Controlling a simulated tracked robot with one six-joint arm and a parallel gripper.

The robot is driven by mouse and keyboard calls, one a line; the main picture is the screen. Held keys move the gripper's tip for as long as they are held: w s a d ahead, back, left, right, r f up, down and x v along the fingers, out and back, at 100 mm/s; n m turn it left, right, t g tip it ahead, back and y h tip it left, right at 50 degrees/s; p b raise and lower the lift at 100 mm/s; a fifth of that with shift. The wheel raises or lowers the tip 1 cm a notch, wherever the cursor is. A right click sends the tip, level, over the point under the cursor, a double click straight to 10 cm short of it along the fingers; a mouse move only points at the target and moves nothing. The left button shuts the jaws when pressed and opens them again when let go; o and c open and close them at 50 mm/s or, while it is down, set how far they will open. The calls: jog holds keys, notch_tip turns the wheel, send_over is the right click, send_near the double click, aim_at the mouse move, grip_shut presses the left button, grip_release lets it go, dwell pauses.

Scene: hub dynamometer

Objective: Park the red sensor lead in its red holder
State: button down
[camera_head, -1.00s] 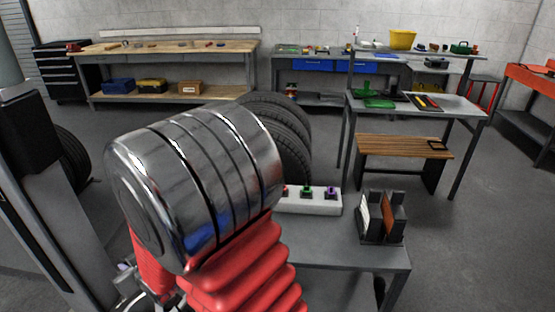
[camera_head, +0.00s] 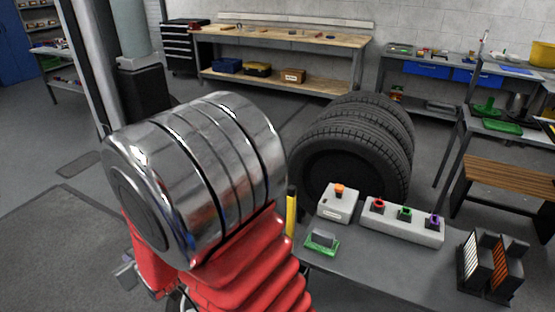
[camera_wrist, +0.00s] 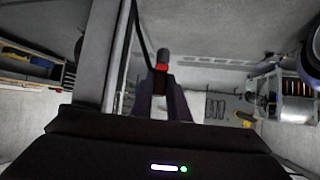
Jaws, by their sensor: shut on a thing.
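The red holder (camera_head: 377,205) is a red-ringed socket at the left end of a white block on the grey table, in the head view. Green and purple sockets sit beside it. In the wrist view my gripper (camera_wrist: 163,85) is shut on a small dark piece with a red band, the red sensor lead (camera_wrist: 162,67). A thin dark cable runs up from near it. The lead's far end is hidden. In the head view my arm covers the lower left, and neither gripper nor lead can be made out there.
A white box with an orange top (camera_head: 339,203) and a green board with a grey block (camera_head: 322,241) stand left of the holder block. A black rack (camera_head: 489,265) stands at the right. Stacked tyres (camera_head: 355,150) are behind the table. A tall grey post (camera_head: 85,65) is at left.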

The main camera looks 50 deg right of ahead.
jog(key=shift+w+a, duration=0.25)
jog(key=shift+w, duration=0.2)
